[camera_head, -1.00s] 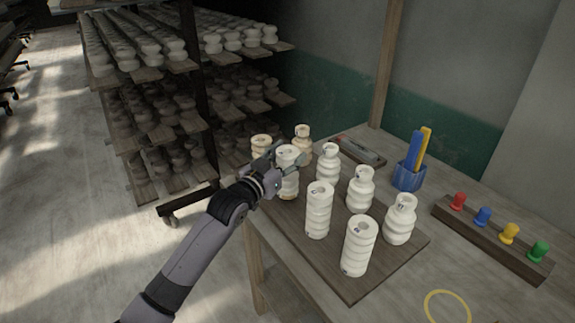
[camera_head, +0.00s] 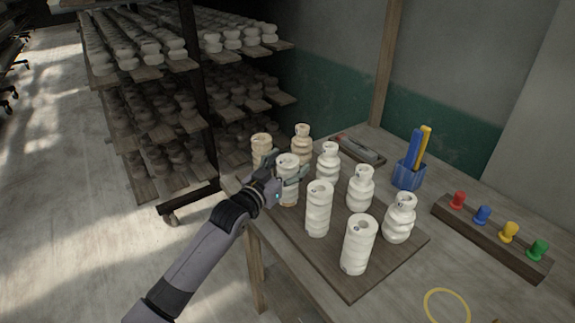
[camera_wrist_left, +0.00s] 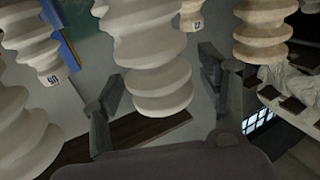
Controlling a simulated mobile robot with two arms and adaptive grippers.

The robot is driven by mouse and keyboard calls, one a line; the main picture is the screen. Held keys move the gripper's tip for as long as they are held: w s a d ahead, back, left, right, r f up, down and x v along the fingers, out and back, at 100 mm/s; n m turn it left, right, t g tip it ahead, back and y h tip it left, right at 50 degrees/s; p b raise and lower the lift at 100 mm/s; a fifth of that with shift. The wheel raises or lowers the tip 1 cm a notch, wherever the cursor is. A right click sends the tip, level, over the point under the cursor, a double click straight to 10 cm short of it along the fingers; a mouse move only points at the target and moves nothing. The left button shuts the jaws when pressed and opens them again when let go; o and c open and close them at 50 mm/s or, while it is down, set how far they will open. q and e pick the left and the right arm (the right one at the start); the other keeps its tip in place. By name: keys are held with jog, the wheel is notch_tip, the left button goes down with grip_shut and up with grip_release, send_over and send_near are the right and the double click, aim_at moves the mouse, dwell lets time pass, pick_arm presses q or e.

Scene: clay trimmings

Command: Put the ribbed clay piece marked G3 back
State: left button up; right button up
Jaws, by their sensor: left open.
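A pale ribbed clay piece (camera_head: 288,188) stands upright on the dark wooden board (camera_head: 345,285), near its left edge. My left gripper (camera_head: 285,172) is open around it, one finger on each side. In the left wrist view the same ribbed piece (camera_wrist_left: 155,65) is between the open fingers (camera_wrist_left: 160,85), with a gap visible on both sides. No mark is readable on it, so I cannot confirm that it is G3. My right gripper is not in view.
Other ribbed pieces (camera_head: 319,210) (camera_head: 358,245) and bottle-like pieces (camera_head: 400,220) stand close by on the board. A blue cup (camera_head: 408,178) and a rack of coloured pegs (camera_head: 490,238) are to the right. Loaded shelves (camera_head: 150,70) stand behind.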

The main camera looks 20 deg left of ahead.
pick_arm(q)
jog(key=shift+r, duration=0.2)
jog(key=b+v, duration=0.1)
jog(key=v, duration=1.1)
